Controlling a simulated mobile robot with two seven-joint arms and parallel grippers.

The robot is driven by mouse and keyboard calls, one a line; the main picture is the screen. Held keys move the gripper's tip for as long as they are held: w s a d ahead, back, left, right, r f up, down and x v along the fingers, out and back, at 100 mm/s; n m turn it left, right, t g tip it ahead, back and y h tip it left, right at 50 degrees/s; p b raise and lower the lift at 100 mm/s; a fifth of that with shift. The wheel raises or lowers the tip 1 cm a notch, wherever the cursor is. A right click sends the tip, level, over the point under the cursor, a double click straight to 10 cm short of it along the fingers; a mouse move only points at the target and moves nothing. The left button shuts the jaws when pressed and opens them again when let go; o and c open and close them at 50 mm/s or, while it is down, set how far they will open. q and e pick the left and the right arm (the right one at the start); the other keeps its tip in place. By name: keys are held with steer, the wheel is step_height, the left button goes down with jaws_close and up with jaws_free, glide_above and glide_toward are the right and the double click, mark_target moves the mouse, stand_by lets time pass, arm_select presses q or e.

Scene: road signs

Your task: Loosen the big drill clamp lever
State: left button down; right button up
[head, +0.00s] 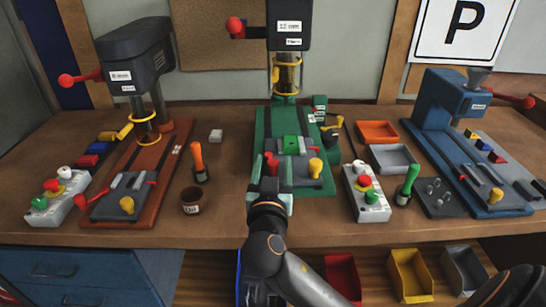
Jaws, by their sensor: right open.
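Three drill presses stand on the bench: a dark grey one (137,62) on a brown base at left, a tall dark one (289,22) on a green base in the middle, and a blue one (450,98) at right. The frames do not say which is the big drill. The middle drill has a yellow ring and lever (275,75) on its column. My right gripper (270,174) is open over the front of the green base, near a red handle (271,161). My left gripper is out of view.
A control box with buttons (364,193) and a green-handled tool (407,184) stand right of the green base.

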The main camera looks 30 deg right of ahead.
steer(key=shift+w+d, duration=0.1)
stand_by(0.3)
jaws_close()
stand_by(0.4)
stand_by(0.9)
